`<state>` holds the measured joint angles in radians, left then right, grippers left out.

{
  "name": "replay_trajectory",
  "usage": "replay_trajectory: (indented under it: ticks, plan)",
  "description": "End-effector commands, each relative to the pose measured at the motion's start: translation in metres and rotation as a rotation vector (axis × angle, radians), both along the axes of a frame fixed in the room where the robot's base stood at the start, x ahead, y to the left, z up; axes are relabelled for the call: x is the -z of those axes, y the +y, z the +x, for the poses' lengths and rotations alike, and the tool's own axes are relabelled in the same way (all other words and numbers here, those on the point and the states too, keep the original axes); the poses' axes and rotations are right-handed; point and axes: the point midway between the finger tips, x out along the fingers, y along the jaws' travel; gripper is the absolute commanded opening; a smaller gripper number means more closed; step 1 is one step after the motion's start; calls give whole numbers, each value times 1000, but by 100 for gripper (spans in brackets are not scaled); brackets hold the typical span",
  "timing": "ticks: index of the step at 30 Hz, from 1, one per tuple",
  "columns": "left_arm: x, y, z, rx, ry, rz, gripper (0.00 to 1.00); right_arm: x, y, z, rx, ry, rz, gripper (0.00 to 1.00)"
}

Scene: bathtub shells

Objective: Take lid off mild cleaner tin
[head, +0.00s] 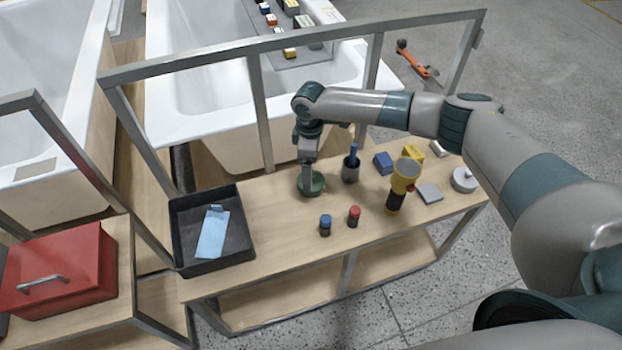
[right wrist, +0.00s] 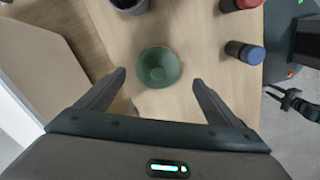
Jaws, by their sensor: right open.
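Two small dark tins stand on the wooden bench, one with a blue top (head: 325,225) and one with a red top (head: 354,215). No label can be read, so I cannot tell which is the mild cleaner tin. In the right wrist view the blue-topped tin (right wrist: 246,53) and red-topped tin (right wrist: 238,4) are at the upper right. My right gripper (right wrist: 158,77) is open and empty, pointing down over a round green bowl (right wrist: 158,67). The bowl (head: 318,184) is partly hidden by the gripper in the head view.
A black tray (head: 180,228) with a light blue item (head: 213,235) is at the bench's left end. A dark cup (head: 351,172), blue block (head: 384,163), yellow torch (head: 405,175), grey pad (head: 430,193) and pale round container (head: 464,180) stand rightward. A metal rail (head: 290,40) runs behind.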

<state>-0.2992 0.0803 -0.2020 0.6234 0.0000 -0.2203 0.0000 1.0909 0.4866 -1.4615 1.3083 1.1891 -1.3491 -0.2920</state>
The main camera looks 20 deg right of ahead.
Motion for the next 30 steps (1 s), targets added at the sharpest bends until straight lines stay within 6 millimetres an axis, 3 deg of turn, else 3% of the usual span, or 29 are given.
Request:
replay_trajectory:
  ticks: [12,26,30]
  plan:
    - [-14,0,-3,-1,4,0,31,39,-3,4,2,1,0,87]
    - [-14,0,-3,-3,5,1,31,40,-3,4,1,0,0,87]
    - [-14,1,-3,-3,5,1,31,40,-3,4,1,0,0,56]
